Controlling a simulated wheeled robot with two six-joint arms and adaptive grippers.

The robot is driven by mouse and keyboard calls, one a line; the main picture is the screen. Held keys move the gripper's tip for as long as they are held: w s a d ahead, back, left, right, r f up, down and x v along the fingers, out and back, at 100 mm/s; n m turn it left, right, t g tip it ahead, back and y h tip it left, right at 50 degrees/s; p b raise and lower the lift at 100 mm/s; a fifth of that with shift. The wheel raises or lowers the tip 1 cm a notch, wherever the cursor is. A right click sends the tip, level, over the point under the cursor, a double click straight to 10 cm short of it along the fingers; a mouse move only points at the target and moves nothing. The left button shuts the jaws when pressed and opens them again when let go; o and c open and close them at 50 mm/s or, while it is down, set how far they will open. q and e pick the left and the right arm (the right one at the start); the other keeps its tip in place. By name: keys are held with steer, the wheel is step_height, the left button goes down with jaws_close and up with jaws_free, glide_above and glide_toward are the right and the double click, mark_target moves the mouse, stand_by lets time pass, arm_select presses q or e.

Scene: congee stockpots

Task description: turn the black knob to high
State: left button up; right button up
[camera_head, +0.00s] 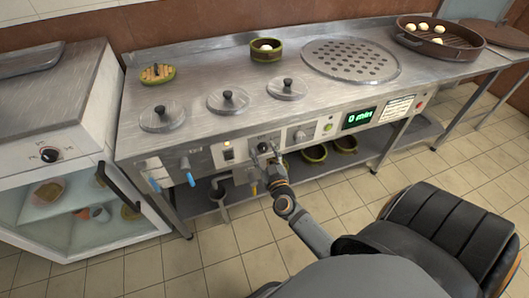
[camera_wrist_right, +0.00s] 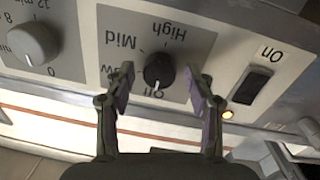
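The black knob (camera_wrist_right: 158,71) sits on the grey front panel, with upside-down labels around it in the right wrist view. "High" and "Mid" can be read, and its white pointer line faces the partly hidden "Off" label. My right gripper (camera_wrist_right: 161,82) is open, with one finger on each side of the knob and a visible gap on both sides in that view. In the head view my right gripper (camera_head: 266,157) is at the panel front and partly covers the knob. My left gripper is not in view.
A black "On" switch (camera_wrist_right: 252,85) with a lit orange lamp (camera_wrist_right: 227,115) is beside the knob. A grey timer knob (camera_wrist_right: 34,43) is on the other side. Blue-handled taps (camera_head: 187,170) stick out left.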

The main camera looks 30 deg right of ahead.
steer(key=c, duration=1)
steer(key=shift+o, duration=0.2)
